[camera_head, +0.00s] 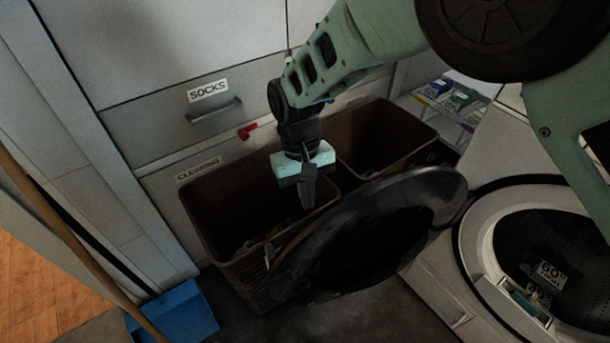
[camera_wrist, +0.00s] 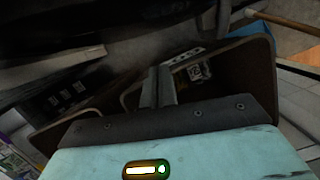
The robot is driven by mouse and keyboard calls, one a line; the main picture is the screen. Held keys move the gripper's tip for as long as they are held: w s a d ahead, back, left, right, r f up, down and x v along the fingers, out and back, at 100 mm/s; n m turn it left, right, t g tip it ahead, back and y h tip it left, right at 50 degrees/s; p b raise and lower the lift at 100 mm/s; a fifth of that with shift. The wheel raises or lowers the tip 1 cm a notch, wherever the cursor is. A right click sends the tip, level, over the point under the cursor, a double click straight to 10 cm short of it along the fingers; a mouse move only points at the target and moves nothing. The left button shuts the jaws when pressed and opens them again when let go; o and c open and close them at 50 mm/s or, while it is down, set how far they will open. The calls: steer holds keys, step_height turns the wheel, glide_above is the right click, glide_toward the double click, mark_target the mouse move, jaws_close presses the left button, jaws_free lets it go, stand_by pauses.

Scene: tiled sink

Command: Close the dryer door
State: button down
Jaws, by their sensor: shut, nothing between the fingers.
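The dryer door (camera_head: 292,262) is a dark round door with a glossy rim. It stands wide open, swung out to the left of the white dryer (camera_head: 465,235). The dryer's round opening (camera_head: 520,225) shows at the right. My gripper (camera_head: 307,200) is shut and empty, pointing down above the brown baskets, just behind the door's upper left rim. I cannot tell whether it touches the door. In the wrist view my shut fingers (camera_wrist: 158,88) show over a basket, and a dark shape that may be the door fills the top left.
Two brown laundry baskets (camera_head: 225,215) stand under my gripper, behind the door. Grey drawers (camera_head: 165,125) labelled SOCKS and CLEANING stand behind them. A blue dustpan (camera_head: 190,312) and a wooden stick (camera_head: 75,240) are at the lower left. A shelf with small boxes (camera_head: 440,88) is at the back right.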

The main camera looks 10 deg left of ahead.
steer(key=shift+s+d+f, duration=0.2)
steer(key=shift+s+d, duration=0.45)
steer(key=shift+s, duration=0.2)
steer(key=shift+s+d+f, duration=0.2)
steer(key=shift+s+d, duration=0.45)
steer(key=shift+s, duration=0.2)
